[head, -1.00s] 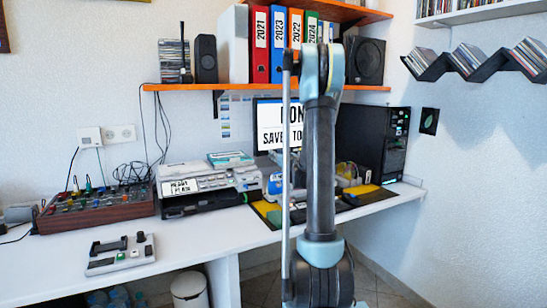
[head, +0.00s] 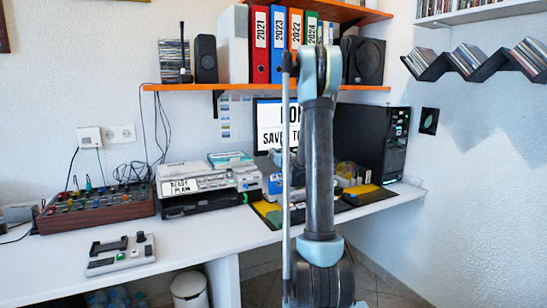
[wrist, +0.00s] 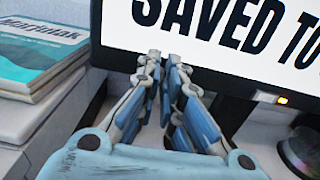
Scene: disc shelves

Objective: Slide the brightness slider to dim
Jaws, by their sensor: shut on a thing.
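The monitor (head: 270,122) stands on the desk behind my arm. In the wrist view the monitor (wrist: 215,28) fills the top, with large black letters on a white screen and a dark lower bezel. My gripper (wrist: 171,60) points at this bezel, its fingertips close together. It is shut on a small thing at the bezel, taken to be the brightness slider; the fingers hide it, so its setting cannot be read. In the head view my arm hides the gripper.
A printer (head: 205,183) stands left of the monitor; a teal booklet (wrist: 40,48) lies close left of the fingers. A dark computer tower (head: 372,140) is on the right. A mixer (head: 95,208) and a small control box (head: 120,257) are on the desk's left. An orange shelf (head: 230,87) runs above.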

